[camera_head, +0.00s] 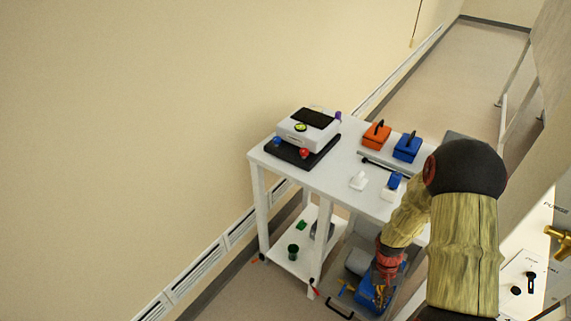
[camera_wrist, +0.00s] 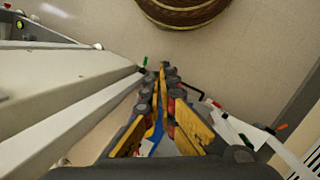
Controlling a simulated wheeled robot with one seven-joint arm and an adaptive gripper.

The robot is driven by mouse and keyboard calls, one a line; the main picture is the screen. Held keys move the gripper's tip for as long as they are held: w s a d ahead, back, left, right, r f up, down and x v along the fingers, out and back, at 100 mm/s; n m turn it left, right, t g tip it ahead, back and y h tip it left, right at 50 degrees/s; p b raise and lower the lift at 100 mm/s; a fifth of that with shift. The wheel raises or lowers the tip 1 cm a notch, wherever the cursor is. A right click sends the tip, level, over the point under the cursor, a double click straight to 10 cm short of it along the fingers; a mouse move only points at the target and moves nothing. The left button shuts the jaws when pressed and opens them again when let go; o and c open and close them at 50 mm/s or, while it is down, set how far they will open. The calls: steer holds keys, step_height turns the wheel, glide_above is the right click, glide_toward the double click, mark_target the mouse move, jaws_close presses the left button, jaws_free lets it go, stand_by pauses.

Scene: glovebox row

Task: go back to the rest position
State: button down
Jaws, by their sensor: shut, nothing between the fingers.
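My gripper (camera_head: 379,294) hangs low in the head view, at the lower right of the white cart (camera_head: 300,177), below its top. In the wrist view the yellow fingers of my gripper (camera_wrist: 163,72) come together at their tips, with nothing held between them. A blue object (camera_head: 367,297) is beside or behind the fingers. Some blue also shows behind them in the wrist view (camera_wrist: 156,135), partly hidden. My arm covers the right part of the cart.
The cart top bears a white instrument (camera_head: 294,133) on a black base, an orange box (camera_head: 376,135), a blue box (camera_head: 407,147) and small white pieces. A lower shelf (camera_head: 283,258) holds green items. A panel with a brass valve (camera_head: 560,240) stands at right. Floor behind is clear.

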steer(key=s+a+r+t, duration=0.2)
steer(key=s+a+r, duration=0.1)
steer(key=r, duration=1.1)
steer(key=s+a+r+n+t, duration=0.1)
steer(key=s+a+r+t, duration=0.2)
steer(key=r, duration=1.2)
steer(key=s+a+r+n+t, duration=0.1)
steer(key=s+a+r+t, duration=0.2)
steer(key=r, duration=1.2)
steer(key=s+a+p, duration=0.1)
steer(key=a, duration=0.2)
steer(key=shift+s+a+y, duration=0.25)
steer(key=shift+s+y, duration=0.15)
